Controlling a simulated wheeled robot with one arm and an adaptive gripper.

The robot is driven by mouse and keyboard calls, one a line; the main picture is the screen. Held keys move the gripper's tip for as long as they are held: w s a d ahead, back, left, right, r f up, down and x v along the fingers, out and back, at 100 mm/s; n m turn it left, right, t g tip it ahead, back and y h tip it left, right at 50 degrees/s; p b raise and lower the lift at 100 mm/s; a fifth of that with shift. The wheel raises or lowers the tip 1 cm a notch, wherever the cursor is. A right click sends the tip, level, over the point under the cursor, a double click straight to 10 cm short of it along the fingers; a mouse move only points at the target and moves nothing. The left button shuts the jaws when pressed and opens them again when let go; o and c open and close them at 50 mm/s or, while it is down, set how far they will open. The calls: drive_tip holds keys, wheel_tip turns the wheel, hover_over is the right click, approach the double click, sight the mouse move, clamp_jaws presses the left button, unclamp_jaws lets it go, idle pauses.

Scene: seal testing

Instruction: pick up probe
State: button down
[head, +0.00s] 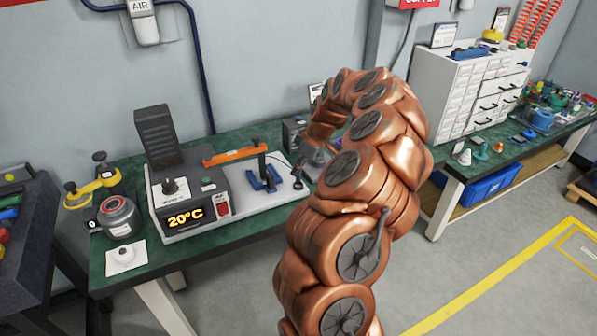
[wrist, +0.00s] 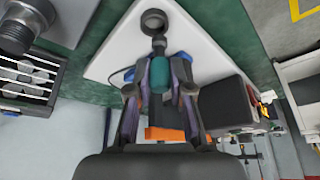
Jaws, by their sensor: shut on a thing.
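The probe (wrist: 160,76) has a teal body, and a dark shaft with a round ring-like end extends beyond it toward the top of the wrist view. My gripper (wrist: 160,66) is shut on the teal body, with one finger on each side. The probe is over or near the white base plate (wrist: 205,55); I cannot tell whether it touches the plate. In the head view, the plate (head: 228,208) is on the green bench, and my gripper is mostly hidden behind my copper-coloured arm. A small dark round-ended part (head: 297,181) shows near the gripper there.
A heater unit (head: 188,200) reading 20°C, with an orange bar (head: 234,155), sits on the green bench. A blue cradle (head: 264,180) stands on the plate. A grey pot (head: 120,218) and a yellow-handled tool (head: 95,187) are left. A white drawer cabinet (head: 460,90) is right.

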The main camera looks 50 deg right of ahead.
drive_tip(key=s+a+r+b, duration=0.1)
drive_tip(key=s+a+b, duration=0.3)
drive_tip(key=s+a, duration=0.6)
drive_tip(key=shift+a+r+b, duration=0.25)
drive_tip(key=shift+a+b, duration=0.05)
drive_tip(key=shift+a, duration=0.55)
